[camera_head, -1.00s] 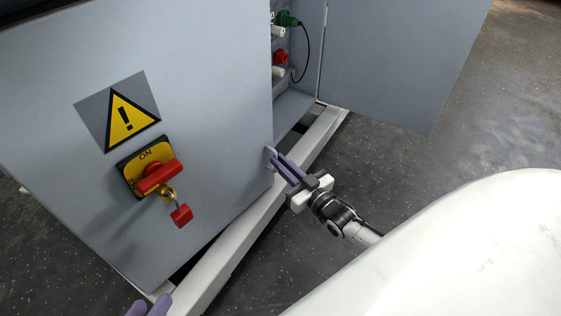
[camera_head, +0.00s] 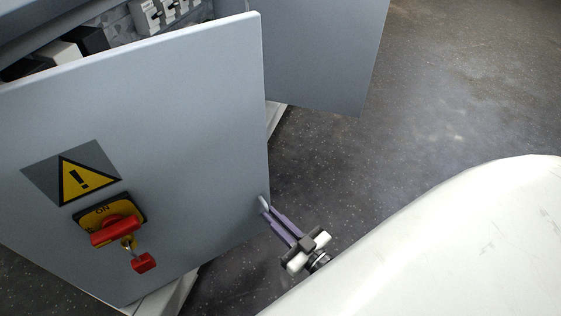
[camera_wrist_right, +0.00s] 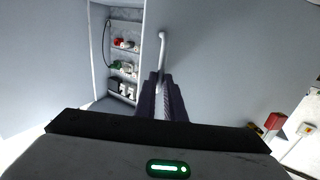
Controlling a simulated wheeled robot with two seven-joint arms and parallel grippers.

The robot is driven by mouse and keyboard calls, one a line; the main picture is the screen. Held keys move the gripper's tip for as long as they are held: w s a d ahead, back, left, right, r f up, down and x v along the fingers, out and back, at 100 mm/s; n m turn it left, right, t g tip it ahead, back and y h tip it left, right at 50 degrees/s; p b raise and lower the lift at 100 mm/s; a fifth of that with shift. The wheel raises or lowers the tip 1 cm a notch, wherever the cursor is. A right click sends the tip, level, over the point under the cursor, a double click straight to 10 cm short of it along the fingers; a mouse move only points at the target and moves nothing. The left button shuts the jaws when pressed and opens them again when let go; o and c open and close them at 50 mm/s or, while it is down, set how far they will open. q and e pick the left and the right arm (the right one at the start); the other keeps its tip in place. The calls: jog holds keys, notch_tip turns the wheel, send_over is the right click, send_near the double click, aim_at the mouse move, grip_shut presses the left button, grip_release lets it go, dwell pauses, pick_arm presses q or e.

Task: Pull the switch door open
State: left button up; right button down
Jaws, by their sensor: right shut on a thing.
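The switch door (camera_head: 190,130) is a grey panel with a yellow warning triangle (camera_head: 82,180) and a red rotary switch (camera_head: 115,230) with a red padlock (camera_head: 143,262) hanging from it. It stands partly open, with parts inside the cabinet showing above its top edge. Its handle (camera_head: 264,203) is at the right edge, and in the right wrist view it is a pale bar (camera_wrist_right: 162,50). My right gripper (camera_head: 270,213) is shut on the handle, its purple fingers also showing in the right wrist view (camera_wrist_right: 160,88). My left gripper is not in view.
A second grey door (camera_head: 325,55) stands open behind on the right. Cabinet shelves with red and green connectors (camera_wrist_right: 125,65) show in the right wrist view. Dark speckled floor (camera_head: 430,120) lies clear to the right. A pale frame beam (camera_head: 165,300) runs under the door.

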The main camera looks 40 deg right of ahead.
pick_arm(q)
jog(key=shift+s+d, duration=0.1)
pick_arm(e)
jog(key=shift+s+a+r+y, duration=0.1)
jog(key=shift+s+a+y, duration=0.1)
jog(key=shift+a, duration=0.3)
jog(key=shift+s+a+y, duration=0.15)
jog(key=shift+a+y, duration=0.05)
jog(key=shift+a, duration=0.25)
jog(key=c, duration=1.8)
grip_release()
jog(key=shift+c, duration=0.2)
jog(key=shift+d, duration=0.15)
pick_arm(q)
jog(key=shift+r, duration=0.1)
